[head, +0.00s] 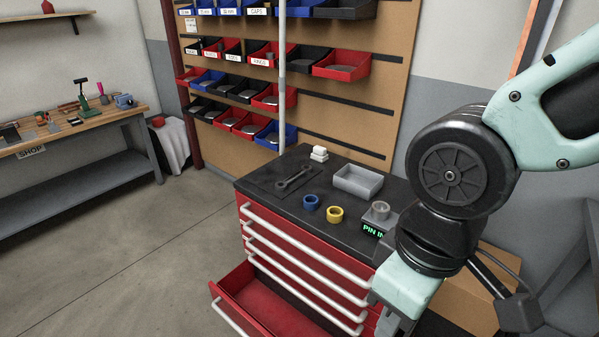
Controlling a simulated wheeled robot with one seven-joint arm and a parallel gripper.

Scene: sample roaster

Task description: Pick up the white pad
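The white pad (319,154) sits at the far left corner of the black top of the red tool cabinet (350,228). It looks like two small white blocks, one on the other; I cannot tell if they are one piece. My arm comes in from the right, and its wrist reaches down past the front right of the cabinet, well away from the pad. My gripper's fingers are cut off below the picture, so their opening does not show.
On the cabinet top are a wrench (294,180), a grey tray (358,181), a blue ring (310,202), a yellow ring (335,214) and a grey fixture (379,213) with a green-lit sign. The bottom drawer (265,303) stands open. Bins hang behind. Floor at left is clear.

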